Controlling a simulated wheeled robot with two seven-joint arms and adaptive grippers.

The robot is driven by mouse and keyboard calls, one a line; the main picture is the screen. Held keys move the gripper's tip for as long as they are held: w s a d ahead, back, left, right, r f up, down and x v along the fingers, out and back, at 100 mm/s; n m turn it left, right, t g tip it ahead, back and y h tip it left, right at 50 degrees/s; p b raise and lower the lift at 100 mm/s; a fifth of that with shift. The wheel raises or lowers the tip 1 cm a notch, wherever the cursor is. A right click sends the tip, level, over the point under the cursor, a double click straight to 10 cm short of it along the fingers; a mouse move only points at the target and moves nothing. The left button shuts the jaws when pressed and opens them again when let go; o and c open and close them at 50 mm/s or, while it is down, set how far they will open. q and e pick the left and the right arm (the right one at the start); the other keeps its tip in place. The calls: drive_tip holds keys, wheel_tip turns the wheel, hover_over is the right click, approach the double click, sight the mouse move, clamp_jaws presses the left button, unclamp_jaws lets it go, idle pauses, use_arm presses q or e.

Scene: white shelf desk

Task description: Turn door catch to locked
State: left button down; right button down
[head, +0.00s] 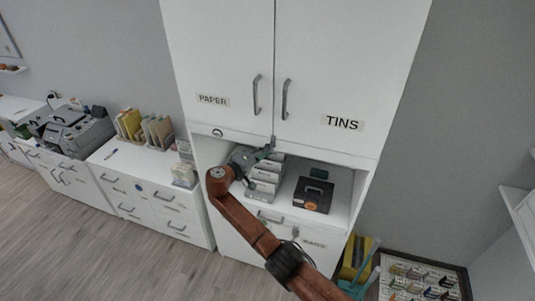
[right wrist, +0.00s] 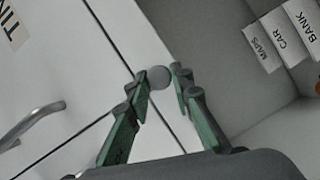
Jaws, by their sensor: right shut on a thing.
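The door catch (head: 273,141) is a small grey piece at the bottom edge of the white cupboard, where the PAPER and TINS doors meet. In the right wrist view, the catch (right wrist: 159,77) shows as a round grey knob between the fingertips. My right gripper (head: 268,151), with green fingers, reaches up to it from below. The right gripper (right wrist: 161,76) is shut on the catch. Which way the catch is turned cannot be told. Both doors look closed. My left gripper is out of view.
Below the doors, an open niche holds grey labelled file boxes (head: 265,175) and a dark box (head: 313,194). Door handles (head: 286,99) stand out just above the catch. A low white cabinet (head: 140,190) stands at left, and a tray of small items (head: 420,281) lies at lower right.

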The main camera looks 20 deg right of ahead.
drive_tip(key=shift+a+n, duration=0.1)
drive_tip(key=shift+n, duration=0.4)
drive_tip(key=c, duration=1.7)
unclamp_jaws()
drive_tip(key=v, duration=1.2)
drive_tip(key=shift+w+a+f, duration=0.1)
drive_tip(key=shift+f, duration=0.1)
